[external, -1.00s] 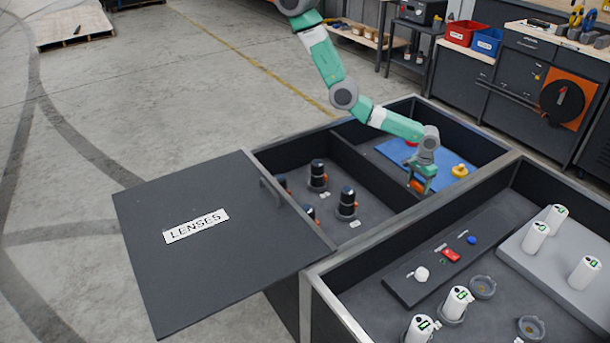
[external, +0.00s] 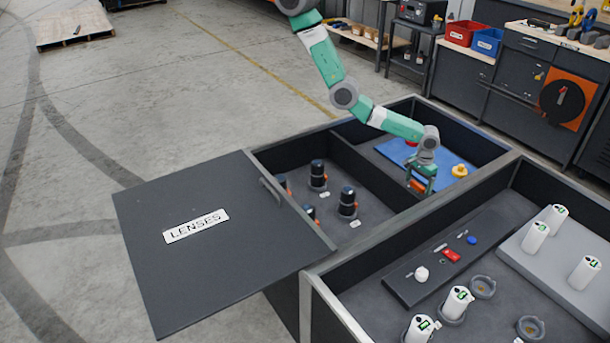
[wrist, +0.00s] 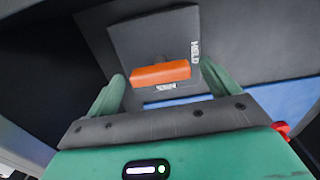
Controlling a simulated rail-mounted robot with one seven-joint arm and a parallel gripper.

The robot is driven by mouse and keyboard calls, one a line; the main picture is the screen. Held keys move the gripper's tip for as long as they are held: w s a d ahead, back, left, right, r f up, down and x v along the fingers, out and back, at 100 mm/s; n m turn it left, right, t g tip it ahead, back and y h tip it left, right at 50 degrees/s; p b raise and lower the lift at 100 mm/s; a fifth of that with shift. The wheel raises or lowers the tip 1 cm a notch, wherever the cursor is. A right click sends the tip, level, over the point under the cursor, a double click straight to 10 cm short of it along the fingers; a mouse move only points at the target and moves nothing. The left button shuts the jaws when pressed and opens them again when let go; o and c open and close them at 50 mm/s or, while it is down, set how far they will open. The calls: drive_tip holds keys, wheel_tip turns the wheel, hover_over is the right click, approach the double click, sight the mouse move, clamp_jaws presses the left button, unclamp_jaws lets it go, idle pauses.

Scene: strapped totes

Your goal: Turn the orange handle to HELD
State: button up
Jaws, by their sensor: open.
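The orange handle (wrist: 160,73) shows in the wrist view, lying crosswise on a dark grey plate (wrist: 135,42). The word HELD (wrist: 195,50) is at the plate's right edge, just above the handle's right end. A second small label (wrist: 167,86) sits just below the handle; I cannot read it. My gripper (wrist: 163,80) is open, with one green finger near each end of the handle. I cannot tell whether they touch it. In the external view my gripper (external: 422,182) is down in the far tote compartment, with the handle (external: 416,186) partly hidden by it.
Tote walls and a divider (external: 385,178) stand close around my gripper. A blue mat (external: 400,150) with a yellow part (external: 459,171) lies beside it. Black lenses (external: 347,200) stand in the left compartment, next to the LENSES lid (external: 215,245).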

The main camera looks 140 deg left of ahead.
sight(418, 184)
wheel_tip(418, 184, up, 8)
drive_tip(key=p, duration=0.4)
drive_tip(key=shift+f, duration=0.1)
